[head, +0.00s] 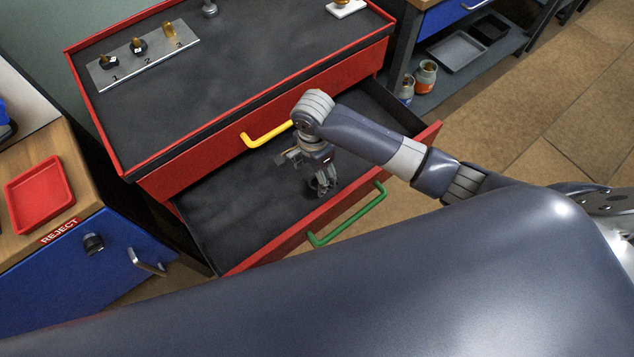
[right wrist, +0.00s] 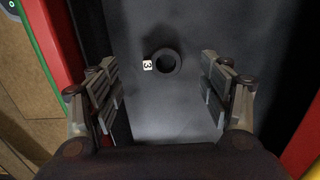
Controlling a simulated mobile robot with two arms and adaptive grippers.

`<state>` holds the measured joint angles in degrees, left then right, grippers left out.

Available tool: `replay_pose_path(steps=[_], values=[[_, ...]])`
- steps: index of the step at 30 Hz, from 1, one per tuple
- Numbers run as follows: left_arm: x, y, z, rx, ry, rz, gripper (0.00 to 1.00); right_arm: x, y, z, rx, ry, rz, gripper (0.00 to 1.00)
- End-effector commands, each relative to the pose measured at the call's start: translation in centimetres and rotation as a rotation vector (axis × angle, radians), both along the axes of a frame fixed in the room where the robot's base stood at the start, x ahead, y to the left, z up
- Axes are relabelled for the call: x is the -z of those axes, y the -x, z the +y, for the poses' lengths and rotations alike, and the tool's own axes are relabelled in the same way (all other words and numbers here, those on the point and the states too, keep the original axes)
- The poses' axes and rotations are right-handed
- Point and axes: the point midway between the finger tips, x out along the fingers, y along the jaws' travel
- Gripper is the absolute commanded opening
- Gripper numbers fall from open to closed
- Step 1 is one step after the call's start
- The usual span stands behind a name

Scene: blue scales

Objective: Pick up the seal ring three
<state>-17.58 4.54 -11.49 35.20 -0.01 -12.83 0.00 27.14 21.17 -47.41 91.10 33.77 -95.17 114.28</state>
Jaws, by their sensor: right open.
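Seal ring three (right wrist: 166,62) is a small dark ring with a white tag marked 3 (right wrist: 147,65) at its left side. It lies on the dark floor of the open lower drawer (right wrist: 190,118). In the right wrist view it sits between and ahead of my two fingers. My right gripper (right wrist: 168,95) is open and empty, pointing down toward the drawer floor. In the head view my right gripper (head: 325,190) is over the open drawer (head: 240,215); the ring cannot be made out there. My left gripper is not in view.
The drawer front has a green handle (head: 347,218); the closed drawer above has a yellow handle (head: 268,136). On the cabinet top stands a numbered plate (head: 150,62) with small parts. A red tray (head: 38,194) sits on the bench at left.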

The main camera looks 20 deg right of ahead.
Motion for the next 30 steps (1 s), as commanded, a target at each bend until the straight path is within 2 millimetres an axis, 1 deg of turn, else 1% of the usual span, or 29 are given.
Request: replay_pose_path(steps=[1, 2, 3, 5, 8, 12, 15, 17, 20, 24, 25, 26, 27, 30], values=[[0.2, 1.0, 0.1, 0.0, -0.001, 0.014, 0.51, 0.7, 0.0, 0.0, 0.0, 0.001, 0.0, 0.72], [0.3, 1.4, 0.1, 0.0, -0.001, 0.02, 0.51, 0.9, 0.0, 0.0, 0.0, 0.001, 0.001, 0.72], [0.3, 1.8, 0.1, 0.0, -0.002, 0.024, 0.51, 1.2, 0.0, 0.0, -0.001, 0.0, 0.0, 0.72], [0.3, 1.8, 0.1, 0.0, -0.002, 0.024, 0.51, 1.5, 0.0, 0.0, -0.001, 0.0, -0.001, 0.72], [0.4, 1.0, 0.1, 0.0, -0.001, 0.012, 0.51, 2.6, -0.1, -0.3, 0.0, 0.002, -0.001, 0.72], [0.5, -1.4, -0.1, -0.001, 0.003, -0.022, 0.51, 4.8, -0.4, -0.8, 0.0, 0.002, 0.0, 0.72], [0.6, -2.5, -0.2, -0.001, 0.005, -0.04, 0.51, 6.0, -0.3, -0.7, -0.001, 0.0, 0.0, 0.72], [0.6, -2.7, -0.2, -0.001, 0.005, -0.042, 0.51, 6.4, -0.3, -0.7, -0.002, 0.001, -0.001, 0.72], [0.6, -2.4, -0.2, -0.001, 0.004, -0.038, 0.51, 6.6, -0.3, -0.7, -0.002, -0.001, -0.003, 0.72], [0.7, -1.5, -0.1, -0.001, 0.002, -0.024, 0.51, 6.5, -0.3, -0.7, -0.002, -0.001, -0.003, 0.72], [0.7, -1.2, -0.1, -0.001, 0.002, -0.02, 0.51, 6.5, -0.3, -0.6, -0.002, -0.001, -0.003, 0.69], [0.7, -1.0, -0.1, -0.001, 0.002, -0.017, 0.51, 6.5, -0.3, -0.6, -0.002, -0.001, -0.003, 0.63], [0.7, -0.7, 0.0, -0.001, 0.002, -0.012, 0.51, 6.5, -0.3, -0.6, -0.002, -0.001, -0.003, 0.54], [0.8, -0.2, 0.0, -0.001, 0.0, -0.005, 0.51, 6.5, -0.3, -0.6, -0.002, -0.001, -0.003, 0.34]])
